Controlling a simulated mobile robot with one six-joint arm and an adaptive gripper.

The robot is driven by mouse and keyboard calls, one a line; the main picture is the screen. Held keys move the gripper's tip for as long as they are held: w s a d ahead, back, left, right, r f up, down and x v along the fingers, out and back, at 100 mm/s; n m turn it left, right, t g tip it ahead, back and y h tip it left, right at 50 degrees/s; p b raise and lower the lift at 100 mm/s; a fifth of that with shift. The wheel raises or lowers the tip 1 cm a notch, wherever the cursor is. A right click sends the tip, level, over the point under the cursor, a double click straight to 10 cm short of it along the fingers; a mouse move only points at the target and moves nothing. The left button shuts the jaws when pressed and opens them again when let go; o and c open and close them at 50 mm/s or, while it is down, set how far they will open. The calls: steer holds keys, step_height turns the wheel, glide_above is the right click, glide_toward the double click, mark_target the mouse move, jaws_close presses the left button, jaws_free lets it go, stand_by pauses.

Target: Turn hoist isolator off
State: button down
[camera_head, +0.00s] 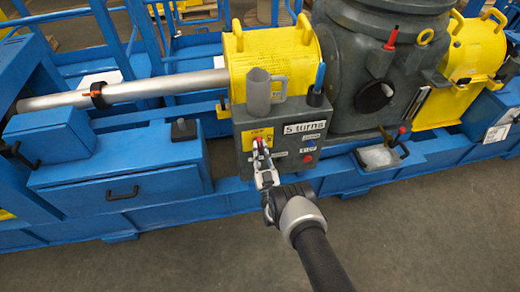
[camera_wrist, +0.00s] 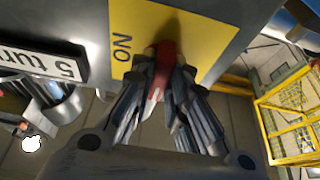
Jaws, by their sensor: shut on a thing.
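The hoist isolator is a red handle (camera_head: 261,143) on a yellow plate (camera_head: 249,137) on the front of a grey control box (camera_head: 245,160). In the wrist view the red handle (camera_wrist: 163,60) stands out from the yellow plate (camera_wrist: 205,35). The plate's word "ON" reads upside down there, left of the handle. My gripper (camera_head: 263,157) reaches the box from the front. In the wrist view my gripper (camera_wrist: 161,80) has its two fingers closed on the handle's sides. Fingers hide part of the handle, and no "OFF" mark is readable.
A grey mug (camera_head: 259,92) and a dark holder with a blue tool (camera_head: 319,78) stand on the box. The floor in front is clear.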

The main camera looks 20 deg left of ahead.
steer(key=c, duration=1.6)
jaws_free()
steer(key=shift+o, duration=0.2)
steer(key=v, duration=0.7)
steer(key=shift+s, duration=0.2)
steer(key=shift+d, duration=0.15)
